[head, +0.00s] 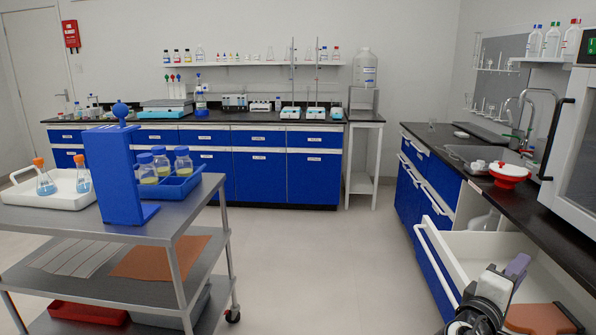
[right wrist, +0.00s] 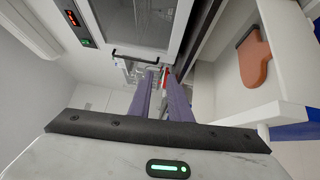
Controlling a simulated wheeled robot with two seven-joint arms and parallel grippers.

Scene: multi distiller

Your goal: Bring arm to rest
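My right gripper (head: 518,265) is at the lower right of the head view, over the pulled-out white drawer (head: 455,262). In the right wrist view its two purple fingers (right wrist: 161,76) stand apart with a narrow gap and nothing between them. A flat orange-brown piece (head: 543,318) lies in the drawer, partly hidden by my right arm in the head view. It also shows in the right wrist view (right wrist: 254,60), to the side of the fingers and apart from them. My left gripper is not in view.
A metal cart (head: 130,232) with a blue rack (head: 115,178) stands left. The floor between is clear.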

